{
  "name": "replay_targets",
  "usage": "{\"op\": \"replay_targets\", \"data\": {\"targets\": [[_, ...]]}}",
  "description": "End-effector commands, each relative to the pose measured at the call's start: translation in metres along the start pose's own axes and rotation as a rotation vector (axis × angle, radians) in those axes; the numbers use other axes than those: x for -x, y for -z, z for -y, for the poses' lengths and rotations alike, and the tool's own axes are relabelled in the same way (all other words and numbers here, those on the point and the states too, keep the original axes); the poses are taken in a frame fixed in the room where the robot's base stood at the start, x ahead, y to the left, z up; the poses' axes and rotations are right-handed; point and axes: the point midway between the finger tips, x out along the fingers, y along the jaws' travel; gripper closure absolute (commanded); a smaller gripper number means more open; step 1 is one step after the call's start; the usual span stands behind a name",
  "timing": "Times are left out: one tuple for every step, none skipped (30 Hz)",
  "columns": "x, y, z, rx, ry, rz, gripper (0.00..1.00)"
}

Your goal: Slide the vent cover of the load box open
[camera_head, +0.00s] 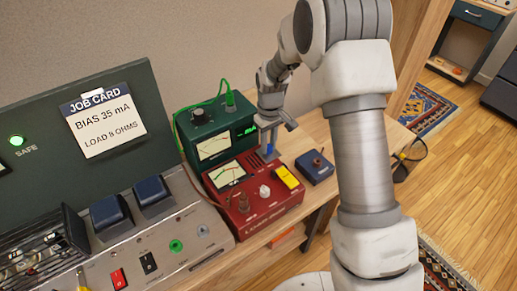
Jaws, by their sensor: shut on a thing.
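My gripper (269,155) reaches down at the back right of a red box (249,200). It is shut on a small blue part (270,149) that shows between its fingers. The red box has a dial meter, a pale knob, dark terminals and a yellow piece (289,177) on its sloped top. I cannot tell for certain which unit is the load box, or whether the blue part belongs to its vent cover. The spot under my fingertips is too small to make out.
A green meter unit (215,139) stands behind the red box, close to my gripper. A small dark blue box (315,167) sits to its right. A grey panel (150,246) with switches and a job card (102,122) fill the left. Bare bench lies at the right.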

Motion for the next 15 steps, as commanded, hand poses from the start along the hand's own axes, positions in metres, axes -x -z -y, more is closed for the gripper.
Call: {"op": "replay_targets", "data": {"targets": [[0.0005, 0.0007, -0.0081, -0.004, -0.001, -0.003, 1.00], [0.0004, 0.0006, -0.0108, -0.003, -0.001, -0.003, 1.00], [0.0004, 0.0006, -0.0132, -0.001, -0.001, -0.003, 1.00], [0.0005, 0.0006, -0.0144, 0.000, -0.001, -0.003, 1.00], [0.0005, 0.0006, -0.0153, 0.000, -0.001, -0.003, 1.00], [0.0006, 0.0006, -0.0159, 0.000, -0.002, -0.003, 1.00], [0.0007, 0.0006, -0.0161, 0.000, -0.002, -0.003, 1.00], [0.0008, 0.0005, -0.0163, 0.000, -0.003, -0.003, 1.00], [0.0008, 0.0005, -0.0166, 0.000, -0.003, -0.003, 1.00], [0.0009, 0.0005, -0.0168, 0.000, -0.004, -0.003, 1.00], [0.0009, 0.0005, -0.0170, 0.000, -0.004, -0.003, 1.00], [0.0010, 0.0005, -0.0173, 0.000, -0.005, -0.004, 1.00], [0.0010, 0.0005, -0.0176, -0.001, -0.005, -0.004, 0.71], [0.0011, 0.0005, -0.0177, -0.001, -0.005, -0.004, 0.66], [0.0011, 0.0005, -0.0178, -0.001, -0.005, -0.004, 0.58]]}}
